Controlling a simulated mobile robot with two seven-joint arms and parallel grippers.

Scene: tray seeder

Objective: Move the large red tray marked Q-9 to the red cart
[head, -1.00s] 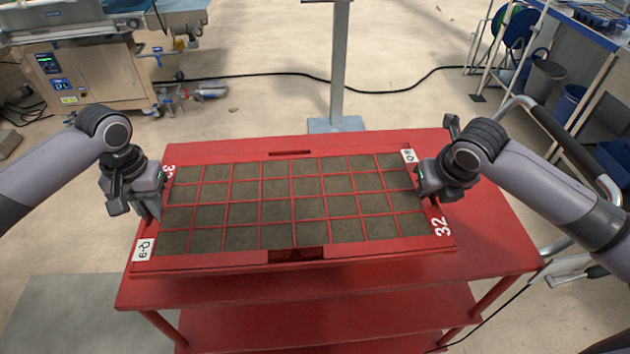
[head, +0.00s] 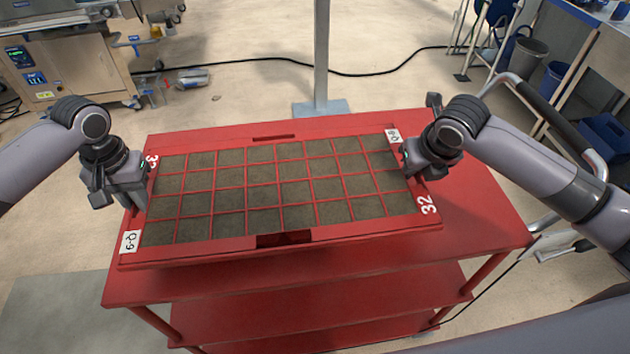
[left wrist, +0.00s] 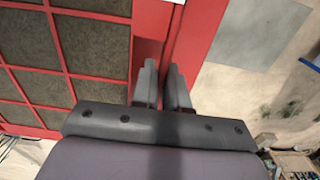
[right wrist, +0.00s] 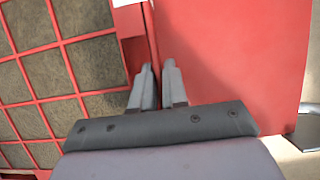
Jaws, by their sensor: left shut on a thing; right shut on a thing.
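The large red tray (head: 345,232) has a grid of cells filled with brown soil, Q-9 labels at two corners and the number 32. It is over the top of the red cart (head: 480,215); I cannot tell whether it rests on it or hangs just above. My left gripper (head: 140,203) is shut on the tray's left rim, also seen in the left wrist view (left wrist: 163,85). My right gripper (head: 412,172) is shut on the right rim, also seen in the right wrist view (right wrist: 157,88). The fingers hide small parts of the rim.
A grey post (head: 321,60) stands on a base plate behind the cart. A machine (head: 70,65) is at the back left. Bins (head: 530,70) and a blue-edged bench stand at the right. A black cable crosses the floor. The cart's top is bare right of the tray.

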